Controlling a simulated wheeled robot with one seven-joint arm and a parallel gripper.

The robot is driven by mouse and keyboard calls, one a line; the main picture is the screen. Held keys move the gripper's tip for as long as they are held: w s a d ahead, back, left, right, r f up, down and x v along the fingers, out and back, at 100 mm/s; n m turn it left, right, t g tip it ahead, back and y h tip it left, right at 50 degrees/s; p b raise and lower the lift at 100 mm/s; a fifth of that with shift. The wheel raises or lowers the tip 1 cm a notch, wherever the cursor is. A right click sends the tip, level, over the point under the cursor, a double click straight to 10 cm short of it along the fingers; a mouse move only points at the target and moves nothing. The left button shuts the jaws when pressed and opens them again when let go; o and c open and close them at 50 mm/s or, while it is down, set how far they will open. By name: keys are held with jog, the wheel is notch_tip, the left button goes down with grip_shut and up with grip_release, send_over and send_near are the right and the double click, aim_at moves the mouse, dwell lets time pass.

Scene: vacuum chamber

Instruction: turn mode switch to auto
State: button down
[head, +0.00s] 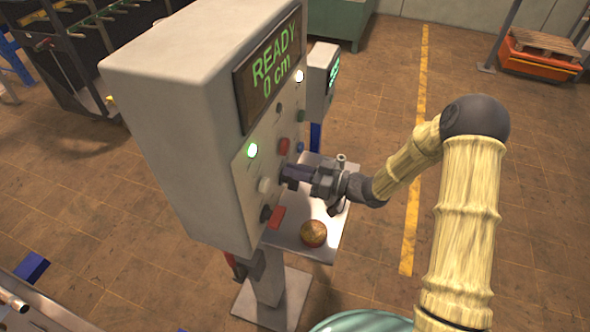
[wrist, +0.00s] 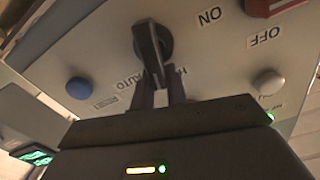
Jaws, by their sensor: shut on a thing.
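The mode switch (wrist: 150,42) is a black rotary knob with a long grip on the pale panel, seen in the wrist view. An AUTO label (wrist: 128,82) and a partly hidden label starting with H lie beside it. The knob's near end lies between these labels; which one it points to I cannot tell. My gripper (wrist: 160,92) is shut on the knob, its two fingers on either side of the near end. In the head view my gripper (head: 286,178) reaches the panel of the grey control box (head: 175,110) from the right and hides the switch.
Below is a metal shelf (head: 285,238) with a round brown object (head: 313,233). Floor to the right is open.

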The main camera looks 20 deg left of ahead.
jog(key=shift+w+d+f+m+p, duration=0.1)
jog(key=shift+w+f+m+p, duration=0.2)
jog(key=shift+m, duration=1.25)
jog(key=shift+w+f+m+p, duration=0.2)
jog(key=shift+f+m+p, duration=0.25)
jog(key=shift+m, duration=1.05)
jog(key=shift+w+d+f+m+p, duration=0.1)
jog(key=shift+w+f+m+p, duration=0.2)
jog(key=shift+m, duration=1.25)
jog(key=c, duration=1.4)
grip_release()
jog(key=shift+a, duration=0.1)
jog(key=shift+r, duration=0.15)
